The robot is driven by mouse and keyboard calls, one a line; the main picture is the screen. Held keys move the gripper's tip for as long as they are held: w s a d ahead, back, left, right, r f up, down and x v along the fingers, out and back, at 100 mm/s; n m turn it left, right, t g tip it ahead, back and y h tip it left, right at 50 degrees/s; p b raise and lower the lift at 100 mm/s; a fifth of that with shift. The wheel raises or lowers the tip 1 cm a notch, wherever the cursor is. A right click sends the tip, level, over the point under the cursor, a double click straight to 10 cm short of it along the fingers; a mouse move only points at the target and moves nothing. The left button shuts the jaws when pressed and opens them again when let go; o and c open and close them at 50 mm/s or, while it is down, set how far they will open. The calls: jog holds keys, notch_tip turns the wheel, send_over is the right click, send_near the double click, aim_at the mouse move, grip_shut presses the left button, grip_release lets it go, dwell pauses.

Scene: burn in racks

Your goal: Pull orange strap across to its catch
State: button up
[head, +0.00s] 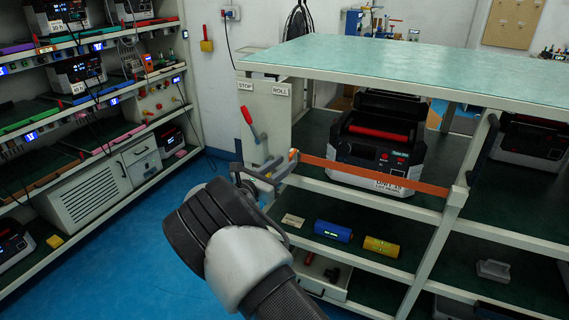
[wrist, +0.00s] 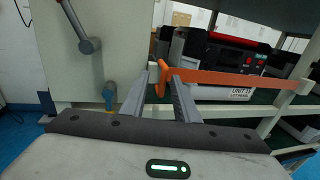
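The orange strap (head: 375,175) runs taut across the front of the open shelf, from the right post to my gripper (head: 268,175). In the wrist view, the strap (wrist: 235,78) ends in an upright orange tab between the fingertips of my gripper (wrist: 160,80). The fingers look closed on this tab, near the left post's panel. A small blue and yellow fitting (wrist: 108,96) is on the left panel, left of the fingers; I cannot tell if it is the catch.
A lever (head: 251,122) with a red handle stands on the panel beneath the "STOP" and "ROLL" labels. The green bench top (head: 410,75) overhangs the shelf. Blue (head: 333,231) and yellow (head: 381,246) cylinders lie on the lower shelf. Blue floor (head: 150,265) is clear at left.

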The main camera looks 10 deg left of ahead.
jog(key=p+v, duration=0.1)
jog(key=v, duration=1.5)
jog(key=shift+r, duration=0.15)
jog(key=w+d+r+m+g+h, duration=0.1)
jog(key=d+r+m+g, duration=0.25)
jog(key=d, duration=0.45)
jog(key=d+r+m+g+h, duration=0.1)
jog(key=d+r+m+g, duration=0.2)
jog(key=d, duration=0.5)
jog(key=s+d+r+m+g+y, duration=0.1)
jog(key=s+d+r+m+g, duration=0.15)
jog(key=s+d+m, duration=0.45)
jog(key=s+d+r+m+g+y, duration=0.15)
jog(key=d+m+g, duration=0.25)
jog(key=d, duration=0.6)
jog(key=s+d+r+m+t+y, duration=0.1)
jog(key=s+d+r+m+y, duration=0.2)
jog(key=s+m, duration=0.5)
jog(key=s+d+r+m+t+y, duration=0.15)
jog(key=s+m+y, duration=0.35)
jog(key=s, duration=0.6)
notch_tip(320, 180, up, 18)
jog(key=p, duration=1.7)
jog(key=shift+f+m+h, duration=0.2)
jog(key=shift+m+h, duration=0.15)
jog(key=shift+h, duration=0.1)
